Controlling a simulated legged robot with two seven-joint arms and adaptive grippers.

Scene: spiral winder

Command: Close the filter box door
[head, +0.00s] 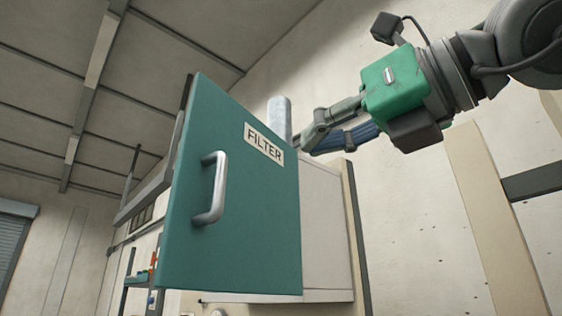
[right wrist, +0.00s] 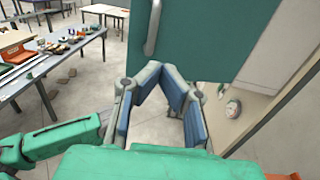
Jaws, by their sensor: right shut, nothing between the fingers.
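The filter box door (head: 235,215) is a teal panel with a FILTER label and a metal handle (head: 207,190) on its left part. It stands open, swung out from the pale box (head: 328,225) behind it. In the right wrist view the door (right wrist: 225,40) hangs ahead, its handle (right wrist: 153,28) at the top. My right gripper (head: 299,143) comes in from the right, with its fingertips at the door's upper right edge. Its fingers (right wrist: 166,68) are together and empty. I cannot tell whether they touch the door. My left gripper is not in view.
A pale upright cylinder (head: 279,118) rises behind the door's top edge. A beige post (head: 357,240) stands at the box's right. In the right wrist view, a table (right wrist: 50,65) with small items stands at the left, and a gauge (right wrist: 233,107) shows at the right.

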